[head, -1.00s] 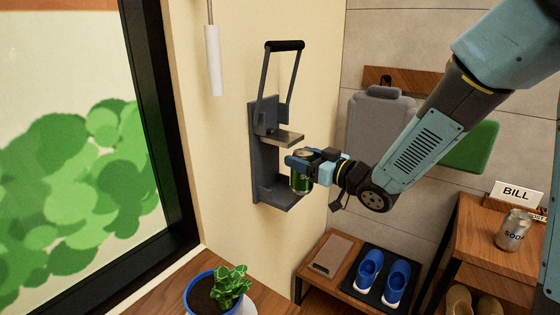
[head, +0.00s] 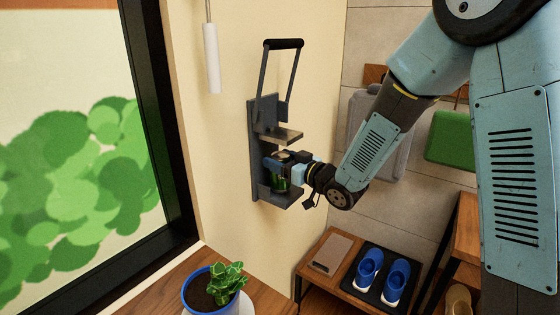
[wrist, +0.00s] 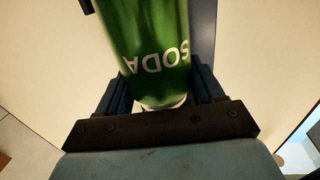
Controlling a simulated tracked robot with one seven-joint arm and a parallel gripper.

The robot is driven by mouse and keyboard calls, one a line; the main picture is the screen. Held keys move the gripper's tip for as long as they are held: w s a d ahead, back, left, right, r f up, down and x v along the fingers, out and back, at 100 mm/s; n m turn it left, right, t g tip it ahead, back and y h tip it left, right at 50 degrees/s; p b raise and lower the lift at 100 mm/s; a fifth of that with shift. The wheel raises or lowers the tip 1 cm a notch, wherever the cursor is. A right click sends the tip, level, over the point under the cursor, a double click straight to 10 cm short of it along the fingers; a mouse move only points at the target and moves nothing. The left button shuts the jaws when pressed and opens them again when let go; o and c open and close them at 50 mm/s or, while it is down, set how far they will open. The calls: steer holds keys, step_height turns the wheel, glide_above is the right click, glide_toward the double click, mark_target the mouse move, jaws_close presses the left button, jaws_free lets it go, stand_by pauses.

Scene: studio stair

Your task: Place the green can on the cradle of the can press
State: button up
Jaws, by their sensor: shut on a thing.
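The green can (head: 280,184) is upright in my gripper (head: 280,164), inside the wall-mounted can press, between its upper plate and its lower cradle. My gripper is shut on the can, which also fills the middle of the wrist view (wrist: 150,40) with its SODA lettering. The can press (head: 256,150) is dark grey, with its handle (head: 284,44) raised. The cradle (head: 286,199) is the low ledge under the can. I cannot tell whether the can's base touches it.
A potted plant (head: 214,290) stands below on a wooden surface. Blue shoes (head: 369,268) sit on a dark mat at the lower right. A window (head: 70,160) is on the left, and a white cylinder (head: 211,58) hangs on the wall above.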

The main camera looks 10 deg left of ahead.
steer(key=o, duration=1)
steer(key=shift+f, duration=0.1)
